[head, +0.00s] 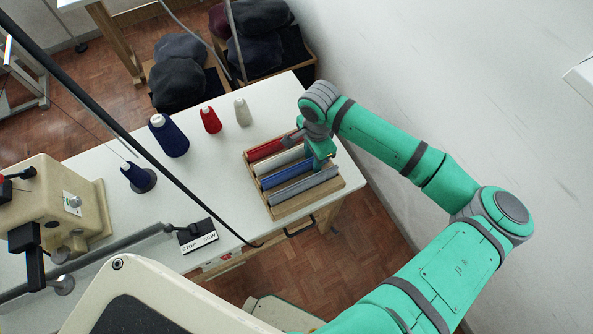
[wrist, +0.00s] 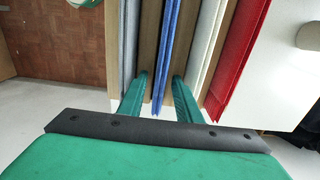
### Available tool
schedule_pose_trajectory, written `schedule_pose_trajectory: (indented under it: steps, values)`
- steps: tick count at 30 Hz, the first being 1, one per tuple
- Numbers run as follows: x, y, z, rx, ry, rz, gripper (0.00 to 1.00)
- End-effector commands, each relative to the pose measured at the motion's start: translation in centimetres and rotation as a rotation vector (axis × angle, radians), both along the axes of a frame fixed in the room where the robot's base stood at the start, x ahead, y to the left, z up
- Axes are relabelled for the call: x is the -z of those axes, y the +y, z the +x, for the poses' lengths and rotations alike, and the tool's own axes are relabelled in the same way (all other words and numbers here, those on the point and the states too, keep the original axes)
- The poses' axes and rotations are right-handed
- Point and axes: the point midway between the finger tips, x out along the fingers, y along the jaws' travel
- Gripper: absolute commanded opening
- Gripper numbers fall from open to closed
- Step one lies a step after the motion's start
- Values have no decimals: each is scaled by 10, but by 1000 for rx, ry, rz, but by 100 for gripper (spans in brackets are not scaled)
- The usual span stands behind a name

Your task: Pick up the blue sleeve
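The blue sleeve (head: 284,175) lies lengthwise in a wooden tray (head: 281,208) on the white table, between a white sleeve (head: 277,161) and a grey sleeve (head: 303,186). My gripper (head: 318,163) is over the right end of the tray and hides part of that end. In the wrist view, my gripper (wrist: 160,78) is open, with its two green fingers apart. The blue sleeve (wrist: 170,45) runs between the fingers in this view, with a gap on each side. I cannot tell how far the fingertips are above it.
A red sleeve (head: 269,147) lies in the tray's far slot. A blue cone (head: 169,137), a red cone (head: 210,120) and a pale cone (head: 242,112) stand behind the tray. A sewing machine (head: 85,205) stands left. A wall (head: 440,70) rises right.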

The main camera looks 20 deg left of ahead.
Motion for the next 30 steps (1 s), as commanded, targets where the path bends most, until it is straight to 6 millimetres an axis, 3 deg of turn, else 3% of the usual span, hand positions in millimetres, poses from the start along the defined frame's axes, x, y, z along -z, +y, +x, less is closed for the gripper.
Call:
schedule_pose_trajectory:
  steps: [1, 3, 15, 30]
  values:
    - [0, 0, 0, -1, 0, 0, 18]
    - [0, 0, 0, -1, 0, 0, 1]
    - [-5, 1, 0, -1, -1, 1, 0]
    - [-86, 1, 0, 0, -1, 2, 0]
